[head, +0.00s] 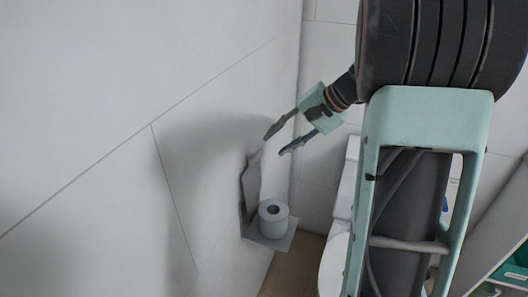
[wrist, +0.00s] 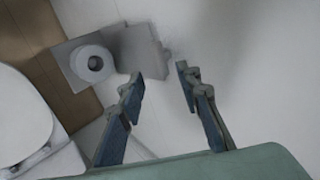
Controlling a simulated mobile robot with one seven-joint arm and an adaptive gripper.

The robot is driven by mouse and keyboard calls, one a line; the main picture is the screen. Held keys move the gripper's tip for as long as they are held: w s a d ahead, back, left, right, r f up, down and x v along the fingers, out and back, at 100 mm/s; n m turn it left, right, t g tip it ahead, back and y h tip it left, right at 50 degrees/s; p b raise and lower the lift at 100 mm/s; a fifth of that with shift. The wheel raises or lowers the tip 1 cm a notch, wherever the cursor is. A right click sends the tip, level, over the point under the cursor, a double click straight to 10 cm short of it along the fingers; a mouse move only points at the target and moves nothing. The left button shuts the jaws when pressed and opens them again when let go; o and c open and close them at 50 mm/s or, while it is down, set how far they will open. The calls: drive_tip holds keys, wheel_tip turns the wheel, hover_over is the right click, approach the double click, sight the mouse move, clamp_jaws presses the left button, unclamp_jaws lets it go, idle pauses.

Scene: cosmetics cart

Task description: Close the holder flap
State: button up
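The toilet paper holder (head: 262,240) is a grey fixture on the tiled wall. Its flap (head: 251,183) stands up along the wall; it also shows in the wrist view (wrist: 146,50). A white paper roll (head: 274,220) stands upright on the holder's flat plate, and shows in the wrist view (wrist: 93,63) beside the flap. My gripper (head: 274,142) is above the holder in the head view, fingers spread, with nothing between them. In the wrist view my gripper (wrist: 159,76) shows its two fingertips apart, pointing towards the wall near the flap. I see no contact with the flap.
A white toilet (head: 337,240) stands right of the holder; in the wrist view the toilet (wrist: 25,115) is at the left edge. A shelf unit (head: 490,245) is at the far right. The wall (head: 90,110) left of the holder is bare.

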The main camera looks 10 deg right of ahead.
sight(260, 156)
drive_tip(key=x, duration=0.7)
clamp_jaws()
idle(0.3)
